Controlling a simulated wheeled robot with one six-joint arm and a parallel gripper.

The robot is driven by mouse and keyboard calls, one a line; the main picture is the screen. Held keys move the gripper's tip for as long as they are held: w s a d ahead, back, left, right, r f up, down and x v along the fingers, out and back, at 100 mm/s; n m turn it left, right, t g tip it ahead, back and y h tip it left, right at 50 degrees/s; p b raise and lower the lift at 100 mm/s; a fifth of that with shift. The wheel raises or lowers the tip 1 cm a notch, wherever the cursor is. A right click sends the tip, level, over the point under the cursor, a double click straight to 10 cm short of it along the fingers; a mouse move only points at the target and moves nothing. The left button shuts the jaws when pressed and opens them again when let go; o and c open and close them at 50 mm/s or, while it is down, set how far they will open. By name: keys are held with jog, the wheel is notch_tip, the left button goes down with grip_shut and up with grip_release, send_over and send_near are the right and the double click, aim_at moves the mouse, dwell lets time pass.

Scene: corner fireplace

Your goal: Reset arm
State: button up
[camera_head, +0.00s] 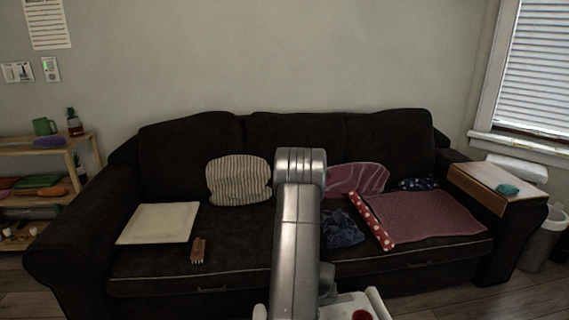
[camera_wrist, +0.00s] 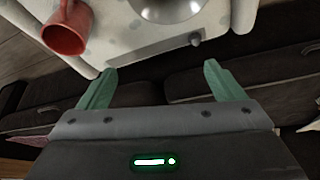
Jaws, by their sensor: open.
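My arm (camera_head: 298,225) stands upright in the middle of the head view, in front of the dark sofa (camera_head: 240,260). In the wrist view my gripper (camera_wrist: 158,80) has its two green fingers spread wide apart, with nothing between them. It points toward a pale tray-like surface (camera_wrist: 120,50) that carries a red mug (camera_wrist: 68,28) and a round metal thing cut off by the frame's top edge. The gripper does not show clearly in the head view.
On the sofa lie a cream square board (camera_head: 160,223), a brown brush (camera_head: 198,251), a striped pillow (camera_head: 238,180), a dark blue cloth (camera_head: 341,228) and a pink mat (camera_head: 430,217). A shelf (camera_head: 75,142) stands left, a white bin (camera_head: 546,240) right.

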jog(key=s+a+r+n+p, duration=0.1)
jog(key=s+a+r+p, duration=0.6)
jog(key=p, duration=0.7)
jog(key=shift+s+a+r+p, duration=0.15)
jog(key=shift+a+r+p, duration=0.15)
jog(key=shift+a+r, duration=1.3)
jog(key=shift+a+f, duration=0.15)
